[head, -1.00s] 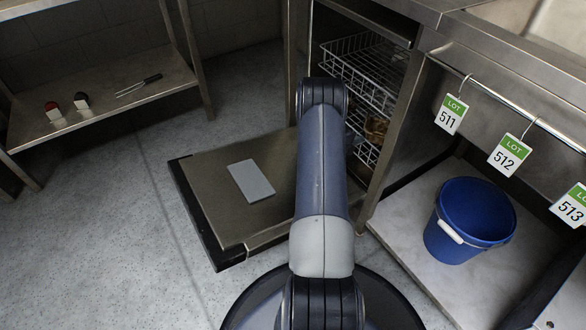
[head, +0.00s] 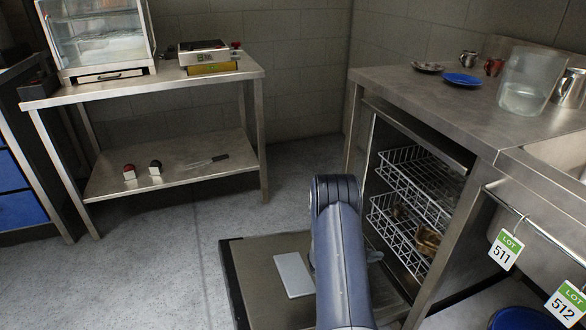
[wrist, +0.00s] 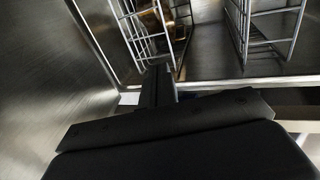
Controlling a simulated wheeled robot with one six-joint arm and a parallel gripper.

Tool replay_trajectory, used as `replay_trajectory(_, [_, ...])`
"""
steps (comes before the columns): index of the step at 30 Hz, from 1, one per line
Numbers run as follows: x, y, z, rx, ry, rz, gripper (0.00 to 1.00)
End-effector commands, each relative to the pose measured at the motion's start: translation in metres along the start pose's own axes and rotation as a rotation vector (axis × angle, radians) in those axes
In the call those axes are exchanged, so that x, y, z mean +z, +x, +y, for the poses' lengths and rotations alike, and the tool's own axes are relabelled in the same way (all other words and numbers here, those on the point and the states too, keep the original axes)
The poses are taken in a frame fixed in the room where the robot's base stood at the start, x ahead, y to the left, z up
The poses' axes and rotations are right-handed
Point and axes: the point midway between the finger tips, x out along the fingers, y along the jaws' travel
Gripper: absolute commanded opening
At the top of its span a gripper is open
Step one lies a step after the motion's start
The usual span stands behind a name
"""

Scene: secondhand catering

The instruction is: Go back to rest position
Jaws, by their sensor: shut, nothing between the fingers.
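My gripper (wrist: 158,85) shows in the wrist view as dark fingers shut together, with nothing between them. It points toward the inside of the open dishwasher, near the wire racks. In the head view my arm reaches forward over the dishwasher's lowered door (head: 262,285), and its links hide the gripper. The lower wire rack (head: 395,232) holds a brownish, shiny item (head: 428,241); a golden item (wrist: 150,18) also shows in a rack in the wrist view.
A grey tablet (head: 293,275) lies on the lowered door. The steel counter (head: 400,90) stands right, holding a blue plate (head: 462,79) and glass container (head: 525,85). A two-level steel table (head: 150,85) stands back left. Floor (head: 165,270) left of the door is clear.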

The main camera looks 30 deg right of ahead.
Motion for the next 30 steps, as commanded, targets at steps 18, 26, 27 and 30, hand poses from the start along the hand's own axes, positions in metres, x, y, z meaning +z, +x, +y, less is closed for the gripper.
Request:
replay_trajectory(18, [-0.001,0.059,0.003,-0.001,0.004,0.004,0.00])
replay_trajectory(26, [-0.002,0.108,0.000,-0.001,0.003,0.003,0.00])
replay_trajectory(27, [-0.002,0.114,-0.001,-0.001,0.003,0.002,0.00])
replay_trajectory(30, [-0.003,0.126,-0.006,-0.001,0.002,0.002,0.00])
